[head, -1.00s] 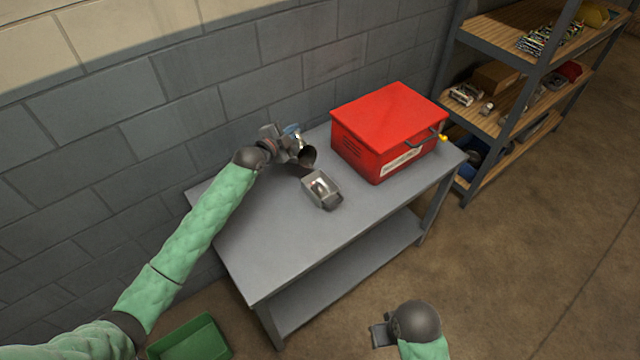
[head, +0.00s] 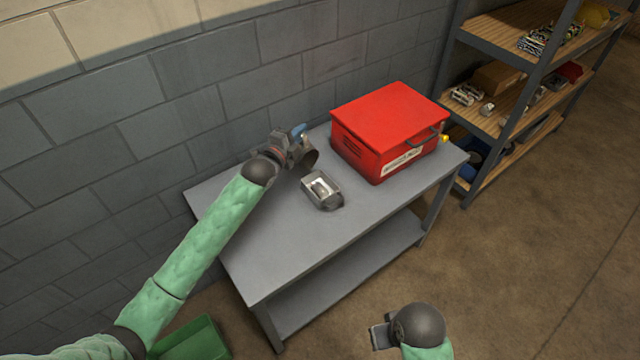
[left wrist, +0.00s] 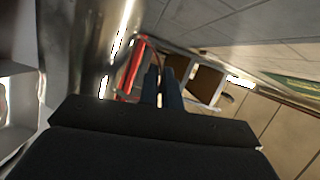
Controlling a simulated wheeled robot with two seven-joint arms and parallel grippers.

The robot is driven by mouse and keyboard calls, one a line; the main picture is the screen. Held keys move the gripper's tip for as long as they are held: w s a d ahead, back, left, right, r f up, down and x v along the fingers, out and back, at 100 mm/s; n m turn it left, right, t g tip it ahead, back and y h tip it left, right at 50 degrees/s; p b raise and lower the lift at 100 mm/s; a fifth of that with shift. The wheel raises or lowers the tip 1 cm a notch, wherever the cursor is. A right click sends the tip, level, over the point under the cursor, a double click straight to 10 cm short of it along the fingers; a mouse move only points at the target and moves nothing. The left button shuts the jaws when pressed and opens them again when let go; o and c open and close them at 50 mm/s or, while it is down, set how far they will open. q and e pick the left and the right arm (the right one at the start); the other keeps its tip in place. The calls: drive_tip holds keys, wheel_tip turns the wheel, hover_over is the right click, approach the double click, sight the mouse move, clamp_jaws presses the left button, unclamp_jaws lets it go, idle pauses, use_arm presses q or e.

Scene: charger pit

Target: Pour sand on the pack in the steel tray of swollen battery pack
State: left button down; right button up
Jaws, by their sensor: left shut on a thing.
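The small steel tray (head: 333,203) stands on the grey table. A grey lump (head: 320,187) lies in it; I cannot tell how much is pack and how much is sand. My left gripper (head: 297,146) is shut on a dark metal cup-like container (head: 311,158), held tilted just behind the tray and above the table. Its contents are hidden. In the left wrist view the fingers (left wrist: 170,88) are close together beside a shiny metal surface (left wrist: 75,50). My right gripper (head: 380,336) hangs in front of the table, away from everything; its jaw opening is unclear.
A red metal box (head: 390,115) with a handle stands on the table (head: 265,235), right of the tray. A shelf rack (head: 500,125) with small items is at the right. A green bin (head: 195,340) is on the floor at lower left. The table's left and front are clear.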

sight(308, 151)
use_arm(q)
drive_tip(key=shift+s+d+m, duration=0.2)
drive_tip(key=shift+s+m, duration=0.05)
drive_tip(key=shift+m, duration=0.05)
use_arm(e)
drive_tip(key=shift+w+a+f, duration=0.15)
drive_tip(key=shift+a+f, duration=0.05)
drive_tip(key=shift+a, duration=0.05)
use_arm(q)
drive_tip(key=shift+s+d+f+m+t+b, duration=0.1)
drive_tip(key=shift+s+d+m+t+b, duration=0.3)
drive_tip(key=shift+s+m+b, duration=0.2)
use_arm(e)
drive_tip(key=shift+w+a+f+t, duration=0.15)
drive_tip(key=shift+a+f+t, duration=0.25)
drive_tip(key=shift+f, duration=0.35)
use_arm(q)
drive_tip(key=shift+s+d+r+m+h, duration=0.3)
drive_tip(key=shift+s+m+h, duration=0.1)
drive_tip(key=shift+m, duration=0.1)
use_arm(e)
drive_tip(key=shift+w+a+y, duration=0.15)
drive_tip(key=shift+y, duration=0.15)
